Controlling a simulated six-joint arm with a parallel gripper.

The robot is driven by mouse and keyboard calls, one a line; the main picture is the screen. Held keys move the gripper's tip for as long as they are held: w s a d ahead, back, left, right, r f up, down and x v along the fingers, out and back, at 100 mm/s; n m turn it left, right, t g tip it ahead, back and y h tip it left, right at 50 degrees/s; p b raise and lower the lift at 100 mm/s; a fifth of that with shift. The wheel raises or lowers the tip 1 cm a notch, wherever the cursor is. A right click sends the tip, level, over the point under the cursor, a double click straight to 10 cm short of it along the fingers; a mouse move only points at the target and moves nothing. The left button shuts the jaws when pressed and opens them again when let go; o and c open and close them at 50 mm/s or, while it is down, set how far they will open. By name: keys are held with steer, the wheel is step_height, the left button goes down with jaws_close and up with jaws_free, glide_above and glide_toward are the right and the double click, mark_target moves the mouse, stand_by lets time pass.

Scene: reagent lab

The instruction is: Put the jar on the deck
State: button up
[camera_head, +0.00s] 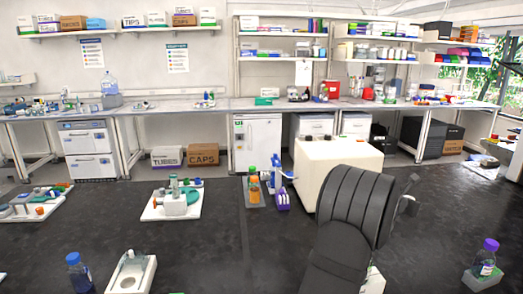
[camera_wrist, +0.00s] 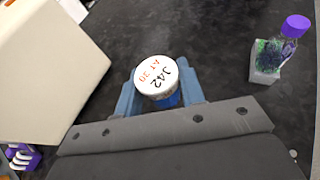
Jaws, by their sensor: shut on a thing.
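A small jar (camera_wrist: 158,78) with a white lid marked "J42 AT 30" sits between the two blue fingers of my gripper (camera_wrist: 160,92) in the wrist view. The gripper is shut on it, and a bit of blue shows under the lid. The lid hides most of the jar's body. In the head view my dark arm covers the gripper and the jar. I cannot tell for sure which surface is the deck; a large cream box-shaped unit (camera_head: 335,165) stands beside my arm, and it also shows at the left in the wrist view (camera_wrist: 45,70).
A purple-capped bottle (camera_head: 486,258) stands in a pale holder at the right. An orange bottle (camera_head: 253,188) and a blue-and-purple device (camera_head: 281,190) stand left of the cream unit. White trays with parts (camera_head: 172,210) lie further left. The dark bench between is mostly clear.

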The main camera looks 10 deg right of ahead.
steer(key=w+a+f+n+t+y, duration=0.1)
steer(key=w+a+f, duration=0.15)
steer(key=a, duration=0.75)
steer(key=w+a+f+n+t+y, duration=0.1)
steer(key=w+a+n, duration=0.15)
steer(key=a, duration=0.65)
steer(key=w+a+f+t+y, duration=0.1)
steer(key=w+a, duration=0.3)
steer(key=a, duration=0.6)
steer(key=s+a+f+n+t+y, duration=0.1)
steer(key=s+a+f, duration=0.1)
steer(key=a, duration=0.8)
steer(key=s+a+f+n+y, duration=0.2)
steer(key=s+a, duration=0.1)
steer(key=a, duration=0.7)
steer(key=s+a+f+n+t+y, duration=0.1)
steer(key=s+a+f, duration=0.1)
steer(key=a, duration=0.7)
steer(key=shift+s+a+f+n+t, duration=0.3)
steer(key=shift+s+a+f+n, duration=0.1)
steer(key=shift+s, duration=0.35)
